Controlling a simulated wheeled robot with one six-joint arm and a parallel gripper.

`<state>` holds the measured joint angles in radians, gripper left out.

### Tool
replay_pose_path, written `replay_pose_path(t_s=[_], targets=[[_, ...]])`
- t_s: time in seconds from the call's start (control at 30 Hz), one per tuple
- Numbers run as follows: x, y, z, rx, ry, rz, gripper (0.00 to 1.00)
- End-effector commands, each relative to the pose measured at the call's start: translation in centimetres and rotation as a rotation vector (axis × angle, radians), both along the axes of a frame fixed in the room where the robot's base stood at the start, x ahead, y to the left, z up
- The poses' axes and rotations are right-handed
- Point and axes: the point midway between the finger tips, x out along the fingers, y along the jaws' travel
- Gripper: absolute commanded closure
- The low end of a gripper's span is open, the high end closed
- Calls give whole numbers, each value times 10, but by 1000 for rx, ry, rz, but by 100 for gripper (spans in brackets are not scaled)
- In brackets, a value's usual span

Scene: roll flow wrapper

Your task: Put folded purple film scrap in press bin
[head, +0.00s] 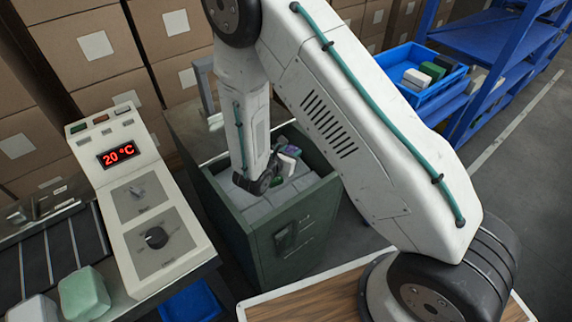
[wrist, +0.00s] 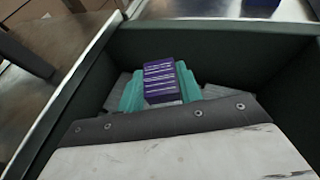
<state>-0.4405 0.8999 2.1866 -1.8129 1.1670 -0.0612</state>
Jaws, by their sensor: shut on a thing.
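The folded purple film scrap (wrist: 162,78) with pale stripes sits between the teal fingertips of my gripper (wrist: 160,92) in the wrist view. My gripper is shut on it. The press bin (head: 322,212) is a dark green open-topped box in the middle of the head view; its dark inner wall (wrist: 215,50) surrounds the scrap in the wrist view. My gripper (head: 285,158) is in the bin's opening in the head view, where the arm partly hides the scrap. Whether the scrap touches what lies below it cannot be told.
Pale grey pieces (head: 258,200) lie inside the bin. A control panel (head: 140,205) reading 20 °C stands left of it. A blue tray (head: 425,80) with several blocks is on the blue rack at right. Stacked cartons (head: 85,50) stand behind. A wooden-topped surface (head: 300,300) is in front.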

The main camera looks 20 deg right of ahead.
Motion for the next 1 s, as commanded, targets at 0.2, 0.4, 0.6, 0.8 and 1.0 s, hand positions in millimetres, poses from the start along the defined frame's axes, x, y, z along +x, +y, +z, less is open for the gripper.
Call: replay_pose_path(t_s=[0.2, 0.4, 0.6, 0.8, 1.0], targets=[[0, 0, -26, -1, 3, 1, 86], [0, 0, -46, 1, 0, 1, 86], [1, 0, -47, 1, -1, 1, 86], [1, 0, -51, 1, 0, 2, 86], [1, 0, -57, 1, 1, 2, 86]])
